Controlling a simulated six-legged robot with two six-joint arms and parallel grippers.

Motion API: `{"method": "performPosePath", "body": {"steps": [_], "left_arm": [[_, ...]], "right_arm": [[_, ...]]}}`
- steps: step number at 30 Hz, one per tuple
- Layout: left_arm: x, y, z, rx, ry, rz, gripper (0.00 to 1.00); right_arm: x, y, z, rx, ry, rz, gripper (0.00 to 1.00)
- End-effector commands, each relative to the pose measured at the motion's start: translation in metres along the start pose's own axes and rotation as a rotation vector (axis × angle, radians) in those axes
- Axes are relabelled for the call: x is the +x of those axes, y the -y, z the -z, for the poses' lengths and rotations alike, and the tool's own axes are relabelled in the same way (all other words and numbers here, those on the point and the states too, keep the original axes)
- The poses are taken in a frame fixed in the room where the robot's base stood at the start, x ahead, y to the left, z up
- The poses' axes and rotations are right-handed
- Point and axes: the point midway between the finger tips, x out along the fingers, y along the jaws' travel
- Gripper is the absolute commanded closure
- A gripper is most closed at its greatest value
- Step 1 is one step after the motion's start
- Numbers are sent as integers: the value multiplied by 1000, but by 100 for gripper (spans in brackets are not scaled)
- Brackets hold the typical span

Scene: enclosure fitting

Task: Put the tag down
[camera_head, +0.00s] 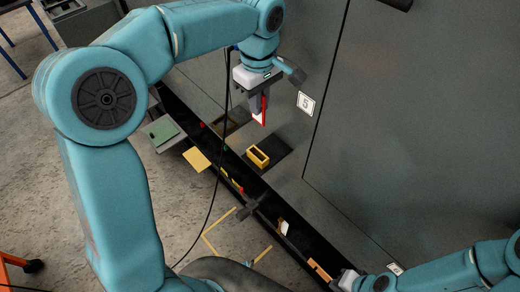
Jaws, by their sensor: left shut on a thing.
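The tag hangs upright in the air, above the dark ledge and left of the white plate marked with a digit. Part of it is hidden by the fingers. My right gripper (343,279) is low at the bottom right, near the end of the ledge. Its fingers are too small and covered to read.
A long black ledge (265,207) runs diagonally along the enclosure (410,120), with small parts on it. A yellow open box (258,157) sits by a dark opening. A green plate (162,131) and a yellow plate (197,159) lie left of the ledge. A black cable hangs down.

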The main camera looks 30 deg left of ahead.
Motion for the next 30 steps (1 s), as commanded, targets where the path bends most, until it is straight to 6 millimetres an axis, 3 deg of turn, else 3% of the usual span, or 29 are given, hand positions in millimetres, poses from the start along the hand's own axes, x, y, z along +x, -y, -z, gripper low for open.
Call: {"method": "performPosePath", "body": {"steps": [1,6,12,17,24,30], "left_arm": [[18,2,0,0,1,6,100],[69,4,0,1,1,7,100],[114,3,1,1,1,4,100],[128,1,2,2,0,2,100],[164,0,3,1,0,3,100],[169,-2,3,2,-1,-1,100]], "right_arm": [[3,-1,0,0,0,0,100],[7,-2,0,0,0,0,100],[8,-3,0,0,0,0,100],[8,-3,0,0,0,0,100],[9,-3,0,0,0,0,100],[9,-3,0,0,0,0,100]]}}
